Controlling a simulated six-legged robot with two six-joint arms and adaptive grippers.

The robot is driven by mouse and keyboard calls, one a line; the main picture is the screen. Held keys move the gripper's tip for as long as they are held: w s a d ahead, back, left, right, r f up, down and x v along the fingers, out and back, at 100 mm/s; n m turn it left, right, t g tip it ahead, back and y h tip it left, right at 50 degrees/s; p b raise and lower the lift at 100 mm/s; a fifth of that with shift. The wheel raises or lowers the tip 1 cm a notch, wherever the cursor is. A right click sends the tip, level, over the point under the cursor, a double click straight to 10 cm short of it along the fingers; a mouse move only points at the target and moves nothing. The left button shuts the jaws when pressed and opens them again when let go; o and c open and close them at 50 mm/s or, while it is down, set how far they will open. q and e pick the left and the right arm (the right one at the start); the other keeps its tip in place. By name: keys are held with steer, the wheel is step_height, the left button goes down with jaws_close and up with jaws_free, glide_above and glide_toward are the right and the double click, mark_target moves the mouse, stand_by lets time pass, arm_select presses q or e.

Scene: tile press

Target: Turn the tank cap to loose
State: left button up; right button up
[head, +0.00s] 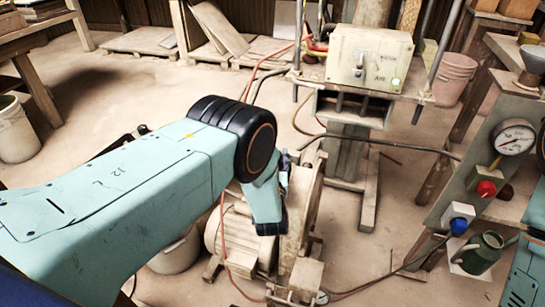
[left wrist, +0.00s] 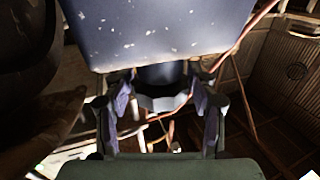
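In the left wrist view, the two fingers of my left gripper (left wrist: 163,108) stand apart with a gap between them. A large blue-grey flecked body (left wrist: 160,35) fills the top of that view. A dark round part (left wrist: 160,76) shows below it, beyond the finger gap. I cannot tell whether these are the tank and its cap, nor whether the fingers touch them. In the head view, my left gripper (head: 283,170) is mostly hidden behind my wrist, beside the beige machine. No tank cap can be made out there. My right gripper is out of view.
A beige finned motor (head: 232,243) stands under my left arm. A press control box (head: 368,60) is behind. At the right, a panel carries a gauge (head: 515,137) and red knob (head: 486,188); a green jug (head: 481,252) stands below. Hoses cross the floor. Floor right of centre is open.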

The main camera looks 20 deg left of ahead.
arm_select(q)
steer(key=shift+o, duration=1.1)
steer(key=v, duration=1.2)
steer(key=shift+s, duration=0.1)
